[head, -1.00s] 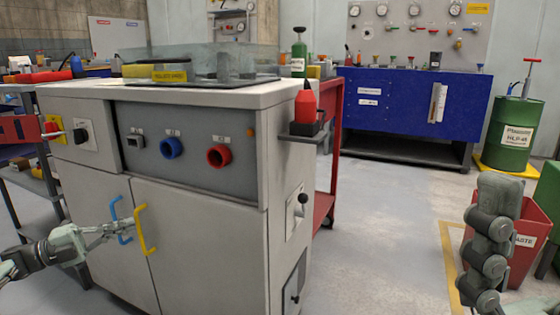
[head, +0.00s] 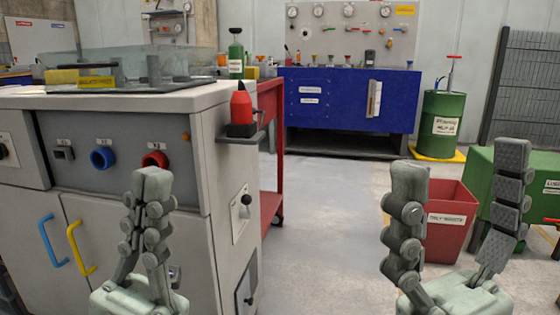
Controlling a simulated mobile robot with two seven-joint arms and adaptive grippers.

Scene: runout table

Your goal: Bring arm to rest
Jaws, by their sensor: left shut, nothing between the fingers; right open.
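My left gripper (head: 151,178) is at the lower left of the head view, pointing up, its fingers shut against each other with nothing between them. It appears in front of the grey machine cabinet (head: 215,165) and hides part of its front. My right gripper (head: 462,180) is at the lower right, also pointing up. Its two fingers are wide apart and nothing is between them. Both wrists show at the bottom edge; the rest of my arms is out of view.
The cabinet has a blue handle (head: 52,243) and a yellow handle (head: 79,247). A red bottle (head: 241,107) stands on its side shelf. A red waste bin (head: 450,243) and a green box (head: 483,198) are behind my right gripper. Grey floor (head: 325,210) lies open between the grippers.

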